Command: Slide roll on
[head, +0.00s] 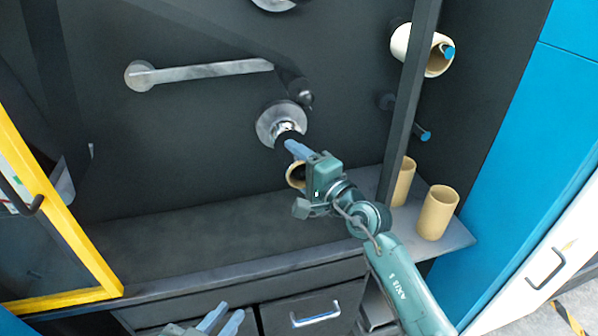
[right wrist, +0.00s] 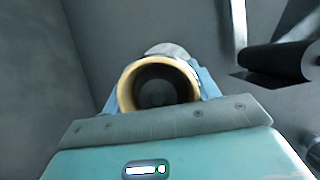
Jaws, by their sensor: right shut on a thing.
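My right gripper (head: 296,150) is shut on a roll (head: 295,176), whose tan open end faces the camera; its body looks dark and is partly hidden by the gripper. The roll is in front of a round metal flange (head: 267,124) on the dark back panel. In the right wrist view the roll's tan rim (right wrist: 124,92) sits between my blue fingers, with a grey disc (right wrist: 167,49) behind it. A dim round shape shows inside the bore; I cannot tell how far the roll is around a spindle. My left gripper (head: 222,322) is open and empty at the bottom edge.
A metal bar (head: 205,72) and a dark cylinder (head: 292,88) are above the flange. A cream roll (head: 402,45) hangs on a blue-tipped peg, with an empty peg (head: 422,133) below.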

